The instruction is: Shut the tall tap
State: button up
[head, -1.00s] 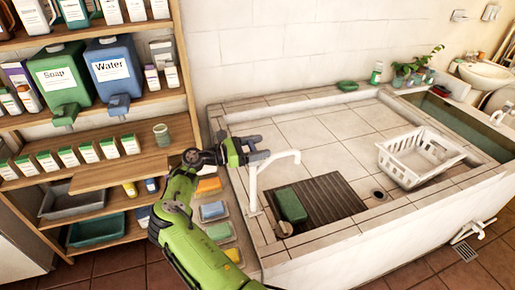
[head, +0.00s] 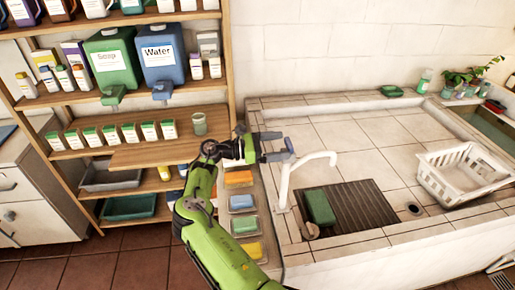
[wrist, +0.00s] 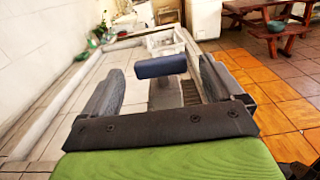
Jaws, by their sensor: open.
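The tall tap (head: 285,187) is a white pipe that rises at the left edge of the tiled basin, with its spout bending right over the ribbed mat. Its blue lever (head: 289,145) is at the top. My gripper (head: 279,146) is at the lever's height, pointing right, with its fingers apart. In the wrist view, the lever (wrist: 160,67) lies crosswise between the fingertips of my open gripper (wrist: 163,85), with a gap showing on each side. The tap's body is mostly hidden in the wrist view.
A green block (head: 318,206) lies on the dark ribbed mat (head: 362,205). A white basket (head: 458,178) stands at the basin's right. A wooden shelf (head: 150,155) with bottles and boxes is close on the left. Soap dishes (head: 242,203) sit beside the basin.

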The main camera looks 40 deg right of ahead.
jog(key=b+v, duration=0.1)
jog(key=v, duration=0.9)
